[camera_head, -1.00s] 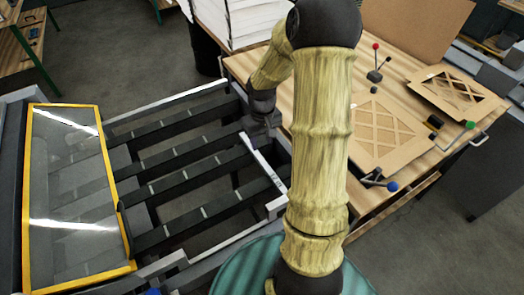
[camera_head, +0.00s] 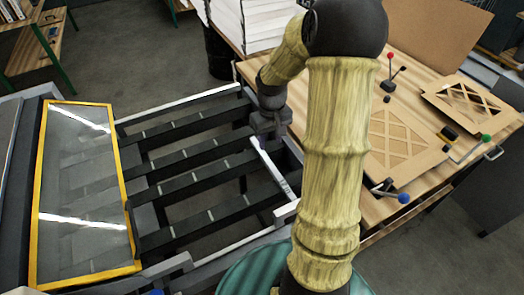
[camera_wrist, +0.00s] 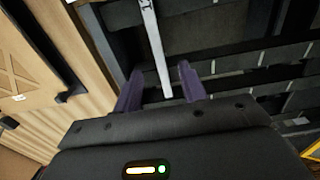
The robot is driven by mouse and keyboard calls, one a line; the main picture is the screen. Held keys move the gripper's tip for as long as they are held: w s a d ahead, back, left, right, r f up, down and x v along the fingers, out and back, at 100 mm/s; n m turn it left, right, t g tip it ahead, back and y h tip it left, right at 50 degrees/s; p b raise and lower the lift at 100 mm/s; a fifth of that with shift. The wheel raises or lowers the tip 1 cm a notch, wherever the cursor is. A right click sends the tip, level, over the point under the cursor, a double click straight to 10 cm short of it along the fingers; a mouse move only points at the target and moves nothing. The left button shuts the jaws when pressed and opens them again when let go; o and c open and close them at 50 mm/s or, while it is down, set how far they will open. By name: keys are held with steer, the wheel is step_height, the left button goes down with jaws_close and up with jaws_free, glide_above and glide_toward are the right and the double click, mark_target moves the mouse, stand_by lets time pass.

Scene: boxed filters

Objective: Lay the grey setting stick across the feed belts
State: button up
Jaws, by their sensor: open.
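The grey setting stick (camera_head: 272,167) is a slim pale bar, lying crosswise over the right-hand ends of the dark feed belts (camera_head: 190,158). My gripper (camera_head: 260,140) is at the stick's far end in the head view, partly hidden by its own body. In the wrist view my gripper (camera_wrist: 160,87) is open. The stick (camera_wrist: 155,45) passes between its two purple fingers, with a gap on each side. The belts (camera_wrist: 260,75) run across behind it. I cannot tell whether the stick touches every belt.
A yellow-framed clear guard (camera_head: 85,195) covers the belts' left end. A wooden table (camera_head: 415,210) with cardboard lattice sheets (camera_head: 395,140) and ball-ended levers stands on the right. Tall white stacks (camera_head: 245,22) stand at the back. Open floor lies beyond the belt frame.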

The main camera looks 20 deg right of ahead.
steer(key=s+a+r+t, duration=0.2)
steer(key=s+a+r, duration=0.1)
steer(key=s+a, duration=0.9)
steer(key=shift+a+r, duration=0.3)
steer(key=shift+r, duration=0.05)
